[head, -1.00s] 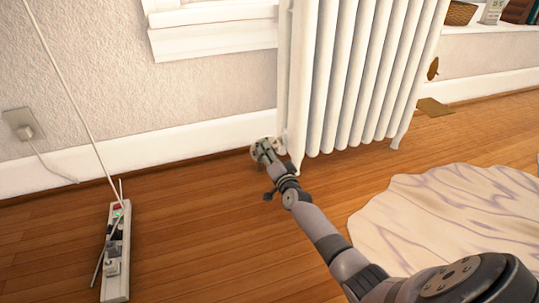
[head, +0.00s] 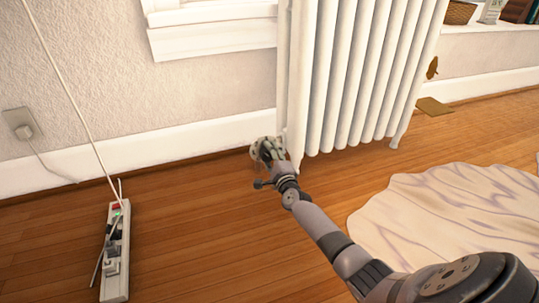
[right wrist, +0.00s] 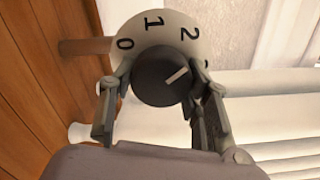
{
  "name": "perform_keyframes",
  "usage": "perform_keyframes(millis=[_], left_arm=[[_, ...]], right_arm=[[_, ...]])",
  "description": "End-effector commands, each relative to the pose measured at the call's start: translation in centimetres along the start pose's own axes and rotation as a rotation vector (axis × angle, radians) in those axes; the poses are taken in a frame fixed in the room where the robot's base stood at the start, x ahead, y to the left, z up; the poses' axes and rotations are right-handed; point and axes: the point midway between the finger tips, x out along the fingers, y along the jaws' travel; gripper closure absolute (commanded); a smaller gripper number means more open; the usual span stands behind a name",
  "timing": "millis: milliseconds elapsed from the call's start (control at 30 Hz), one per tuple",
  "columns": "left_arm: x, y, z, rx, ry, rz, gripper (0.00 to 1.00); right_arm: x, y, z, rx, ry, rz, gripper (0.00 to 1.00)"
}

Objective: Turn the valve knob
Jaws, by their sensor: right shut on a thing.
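The valve knob (right wrist: 155,72) is a dark round cap with a pale pointer line, in front of a white dial (right wrist: 150,44) marked 0, 1 and 2. The pointer line aims right and slightly up, past the 2, towards a mark mostly hidden by a finger. My right gripper (right wrist: 165,92) is shut on the knob, one finger on each side. In the head view, my right gripper (head: 268,152) is at the radiator's lower left corner and largely hides the knob. My left gripper is not in view.
The white radiator (head: 352,80) stands right beside my right gripper, with the wall and baseboard (head: 100,165) behind. A power strip (head: 116,250) with cords lies on the floor at left. A pale rug (head: 450,215) lies at right. The wooden floor between is open.

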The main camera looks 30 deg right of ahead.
Motion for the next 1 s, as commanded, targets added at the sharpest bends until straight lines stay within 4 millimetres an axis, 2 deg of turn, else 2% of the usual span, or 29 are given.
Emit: perform_keyframes(millis=[1000], left_arm=[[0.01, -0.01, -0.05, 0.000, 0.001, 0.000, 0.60]], right_arm=[[-0.01, 0.50, 0.09, 0.964, 0.002, 0.000, 0.84]])
